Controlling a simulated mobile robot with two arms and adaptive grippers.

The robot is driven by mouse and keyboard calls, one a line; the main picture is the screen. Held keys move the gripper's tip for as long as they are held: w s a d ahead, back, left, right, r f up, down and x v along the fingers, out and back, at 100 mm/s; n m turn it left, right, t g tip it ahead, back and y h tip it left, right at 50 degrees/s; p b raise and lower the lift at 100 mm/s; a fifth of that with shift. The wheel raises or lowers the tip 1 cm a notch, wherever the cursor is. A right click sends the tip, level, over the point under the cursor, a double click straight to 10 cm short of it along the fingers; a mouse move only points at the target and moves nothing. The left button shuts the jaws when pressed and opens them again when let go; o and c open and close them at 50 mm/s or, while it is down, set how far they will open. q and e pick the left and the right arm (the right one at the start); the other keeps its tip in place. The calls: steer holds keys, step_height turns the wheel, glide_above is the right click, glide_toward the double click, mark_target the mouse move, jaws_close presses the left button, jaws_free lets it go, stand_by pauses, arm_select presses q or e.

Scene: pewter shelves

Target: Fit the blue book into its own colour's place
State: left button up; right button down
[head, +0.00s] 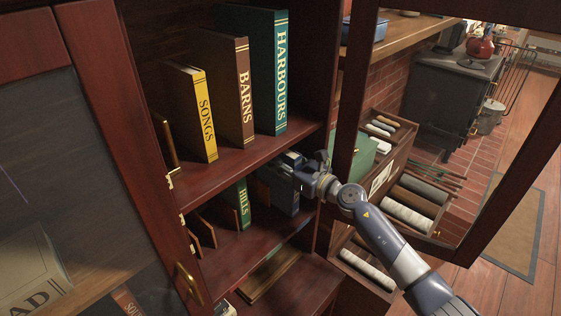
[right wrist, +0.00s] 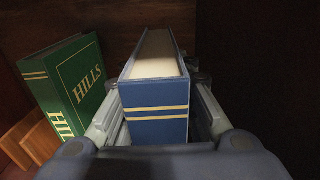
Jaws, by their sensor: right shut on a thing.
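The blue book (right wrist: 158,112), with two pale gold bands on its spine, is between the fingers of my right gripper (right wrist: 160,88). In the head view my right gripper (head: 294,168) is inside the lower shelf bay of the cabinet, shut on the blue book (head: 287,203), which is mostly hidden by the gripper. The book looks upright, spine outward, to the right of the green HILLS book (head: 243,205), with a gap between them. HILLS also shows in the right wrist view (right wrist: 75,82). I cannot see any blue mark for a place. My left gripper is not in view.
The shelf above holds yellow SONGS (head: 200,115), brown BARNS (head: 241,95) and teal HARBOURS (head: 270,75). Wooden dividers (head: 204,232) stand left of HILLS. The open glass door (head: 345,110) is close beside my right arm. The cabinet's side wall is right of the book.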

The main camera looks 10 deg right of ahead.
steer(key=shift+f, duration=0.15)
steer(key=c, duration=1.3)
jaws_free()
steer(key=shift+o, duration=0.3)
steer(key=shift+s, duration=0.1)
steer(key=v, duration=1.2)
steer(key=shift+d+f, duration=0.1)
